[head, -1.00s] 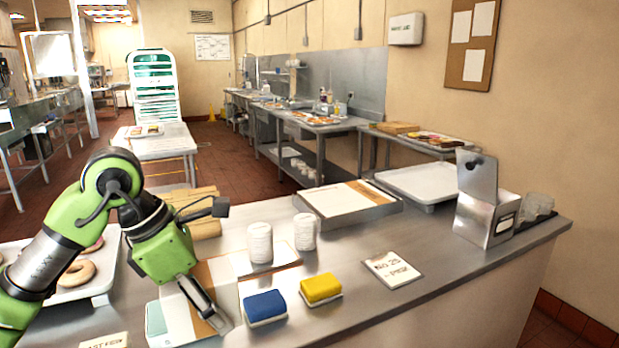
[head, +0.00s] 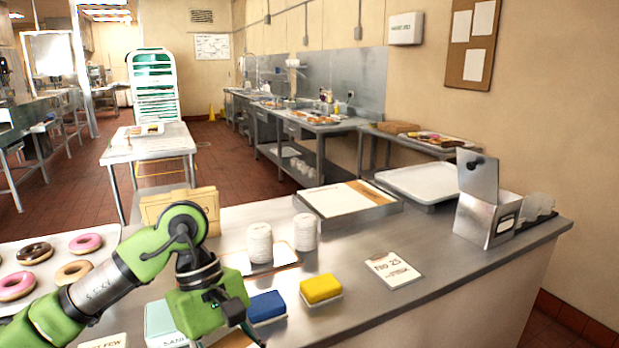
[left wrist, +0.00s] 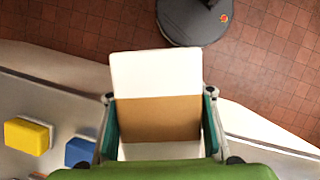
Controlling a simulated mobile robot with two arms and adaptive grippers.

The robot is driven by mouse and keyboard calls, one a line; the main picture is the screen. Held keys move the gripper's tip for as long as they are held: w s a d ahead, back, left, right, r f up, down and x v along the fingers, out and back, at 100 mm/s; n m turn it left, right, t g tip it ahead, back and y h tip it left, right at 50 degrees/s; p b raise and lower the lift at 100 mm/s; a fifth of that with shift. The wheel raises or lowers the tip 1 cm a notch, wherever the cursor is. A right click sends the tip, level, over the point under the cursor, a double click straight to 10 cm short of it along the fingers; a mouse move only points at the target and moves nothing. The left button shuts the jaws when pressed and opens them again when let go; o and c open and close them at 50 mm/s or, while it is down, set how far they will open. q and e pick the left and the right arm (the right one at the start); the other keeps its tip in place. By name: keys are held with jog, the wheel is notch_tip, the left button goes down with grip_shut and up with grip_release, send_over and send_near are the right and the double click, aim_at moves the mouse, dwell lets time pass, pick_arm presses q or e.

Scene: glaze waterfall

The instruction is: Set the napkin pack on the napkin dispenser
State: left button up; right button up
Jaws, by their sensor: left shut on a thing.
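The napkin pack (left wrist: 158,118), white with a brown band, is between the two fingers of my left gripper (left wrist: 158,100) in the left wrist view. The fingers are shut on its sides. In the head view my left gripper (head: 245,335) is low at the counter's near edge, and the pack is mostly hidden by the hand or cut off by the frame. The napkin dispenser (head: 478,220), a metal box with a raised back plate and a white label, stands at the counter's right end, well apart from the gripper. My right gripper is not in view.
Blue (head: 267,307) and yellow (head: 321,289) sponges lie beside the hand. Two white cup stacks (head: 259,243), a written card (head: 394,270) and a shallow box (head: 345,200) stand between hand and dispenser. A donut tray (head: 105,262) is left. The front right counter is clear.

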pick_arm(q)
jog(key=s+a+f+m+g+y, duration=0.15)
jog(key=s+f+m+y, duration=0.4)
jog(key=m, duration=0.55)
jog(key=a+n+h, duration=0.1)
jog(key=a+h, duration=0.1)
jog(key=a, duration=0.5)
jog(key=shift+s+f+n, duration=0.15)
jog(key=shift+f+n, duration=0.2)
jog(key=shift+n, duration=0.05)
